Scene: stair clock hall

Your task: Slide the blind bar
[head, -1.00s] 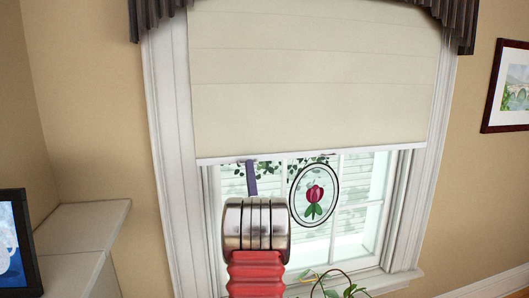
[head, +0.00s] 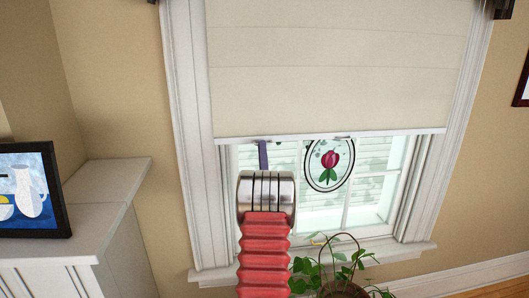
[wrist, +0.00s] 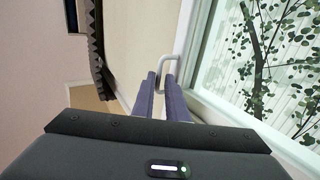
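The cream roller blind (head: 335,65) covers the upper part of the window, and its pale bottom bar (head: 400,133) hangs level with the top of the oval tulip ornament. In the wrist view, a light grey loop handle (wrist: 162,62) stands out from the blind. My gripper (wrist: 160,80) has two purple fingers, apart, with the handle's near part between or just beyond their tips. Contact cannot be made out. In the head view, one purple finger (head: 263,155) shows just under the bar, left of centre; my arm hides the rest.
The oval tulip ornament (head: 324,164) hangs before the panes. A potted plant (head: 345,285) stands below the sill (head: 400,252). A white ledge (head: 100,185) with a picture (head: 30,190) is at left. Foliage (wrist: 285,50) shows outside the glass.

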